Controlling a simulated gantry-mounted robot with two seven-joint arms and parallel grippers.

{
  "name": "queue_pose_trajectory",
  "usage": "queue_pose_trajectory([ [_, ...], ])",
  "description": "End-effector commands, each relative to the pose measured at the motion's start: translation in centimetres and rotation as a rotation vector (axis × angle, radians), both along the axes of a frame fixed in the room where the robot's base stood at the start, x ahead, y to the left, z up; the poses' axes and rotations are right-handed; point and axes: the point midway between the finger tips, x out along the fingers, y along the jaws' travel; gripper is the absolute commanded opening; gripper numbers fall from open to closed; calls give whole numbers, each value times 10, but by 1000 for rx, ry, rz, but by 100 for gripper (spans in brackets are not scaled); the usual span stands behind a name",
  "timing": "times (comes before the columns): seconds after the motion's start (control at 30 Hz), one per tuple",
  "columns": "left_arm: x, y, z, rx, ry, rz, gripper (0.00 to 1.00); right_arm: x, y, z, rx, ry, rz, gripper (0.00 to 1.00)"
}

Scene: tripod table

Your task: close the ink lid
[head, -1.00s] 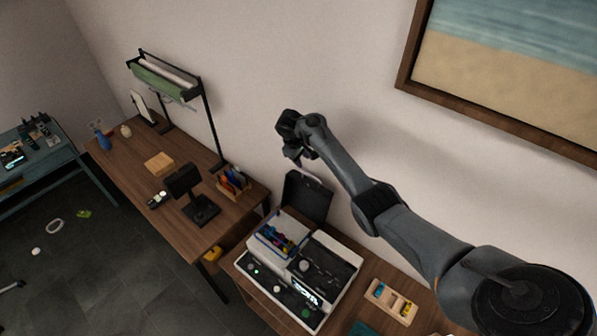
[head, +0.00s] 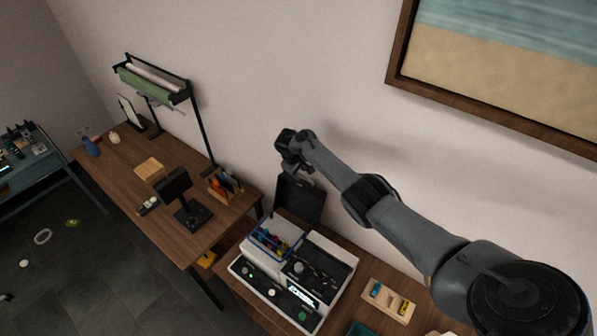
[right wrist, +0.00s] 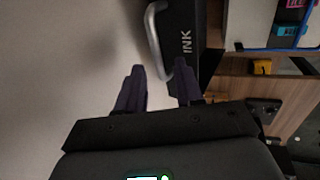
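The ink lid (head: 299,201) is a dark panel standing raised at the back of the white printer (head: 318,251). In the right wrist view the black lid (right wrist: 184,18) shows the word INK and a curved silver handle (right wrist: 153,32). My right gripper (head: 299,173) is just above the lid's top edge in the head view. In the right wrist view its two purple fingers (right wrist: 159,82) are apart, with the handle's near end between or just beyond their tips. I cannot tell whether they touch it. My left gripper is out of view.
Coloured ink bottles (head: 270,241) sit in the printer's open bay. A wooden tray (head: 388,300) lies right of the printer. A desk (head: 135,185) with a small screen (head: 174,186) and tall roll stand (head: 203,125) is at left. The wall is close behind the lid.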

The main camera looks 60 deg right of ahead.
Motion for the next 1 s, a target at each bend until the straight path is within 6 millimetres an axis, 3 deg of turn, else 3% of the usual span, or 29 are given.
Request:
queue_pose_trajectory([
  [0.07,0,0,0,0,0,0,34,0,0,0,0,0,0,34],
  [0.3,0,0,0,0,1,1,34,0,0,0,0,0,0,0],
  [1.0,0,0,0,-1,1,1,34,0,-1,0,0,-1,-3,0],
])
